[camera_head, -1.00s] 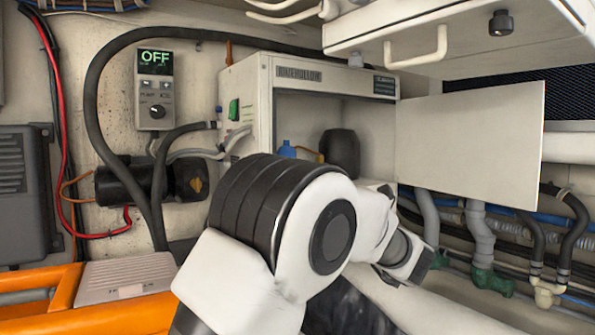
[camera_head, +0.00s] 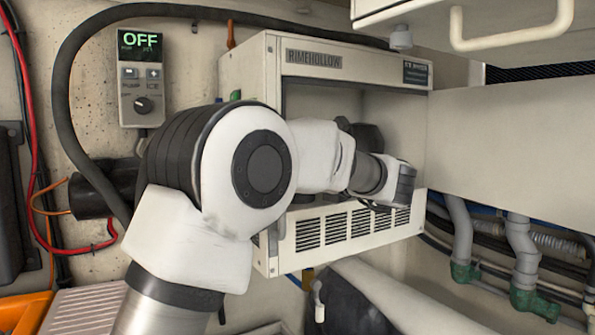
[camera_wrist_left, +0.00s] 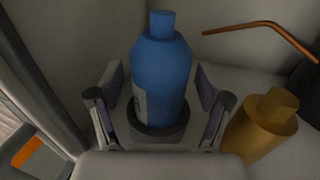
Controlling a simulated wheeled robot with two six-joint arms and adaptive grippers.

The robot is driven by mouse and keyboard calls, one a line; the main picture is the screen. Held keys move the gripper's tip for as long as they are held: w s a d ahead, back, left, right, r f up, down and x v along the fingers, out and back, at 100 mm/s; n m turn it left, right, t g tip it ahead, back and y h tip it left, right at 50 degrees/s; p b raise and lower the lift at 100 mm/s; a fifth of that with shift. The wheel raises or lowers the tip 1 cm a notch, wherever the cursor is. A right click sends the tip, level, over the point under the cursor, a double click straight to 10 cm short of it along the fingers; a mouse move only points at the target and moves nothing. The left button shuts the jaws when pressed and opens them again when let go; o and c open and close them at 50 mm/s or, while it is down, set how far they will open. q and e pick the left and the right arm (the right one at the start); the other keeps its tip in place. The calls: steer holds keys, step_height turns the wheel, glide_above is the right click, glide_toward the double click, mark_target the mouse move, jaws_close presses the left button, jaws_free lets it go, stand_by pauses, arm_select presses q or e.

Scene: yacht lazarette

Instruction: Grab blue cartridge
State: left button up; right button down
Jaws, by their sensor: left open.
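The blue cartridge (camera_wrist_left: 162,75) stands upright in a dark round seat (camera_wrist_left: 158,133) in the left wrist view, its narrow neck at the top. My left gripper (camera_wrist_left: 158,105) is open, with one finger on each side of the cartridge's lower part. I see no clear closing contact. In the head view my left arm reaches into the open white cabinet (camera_head: 312,58) marked RIMEHOLLOW and hides the cartridge. My left gripper's fingers are also hidden there. My right gripper is not in view.
A brass-coloured fitting (camera_wrist_left: 262,122) stands close to the right finger, and a copper tube (camera_wrist_left: 265,32) runs behind it. A dark rounded part (camera_head: 368,136) sits inside the cabinet. The open door (camera_head: 510,150) extends to the right. A panel (camera_head: 139,75) reads OFF.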

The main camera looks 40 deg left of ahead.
arm_select(q)
steer(key=shift+s+d+r, duration=0.1)
steer(key=shift+d, duration=0.15)
steer(key=shift+c, duration=1.1)
steer(key=shift+d, duration=0.1)
steer(key=c, duration=1.1)
steer(key=shift+c, duration=0.2)
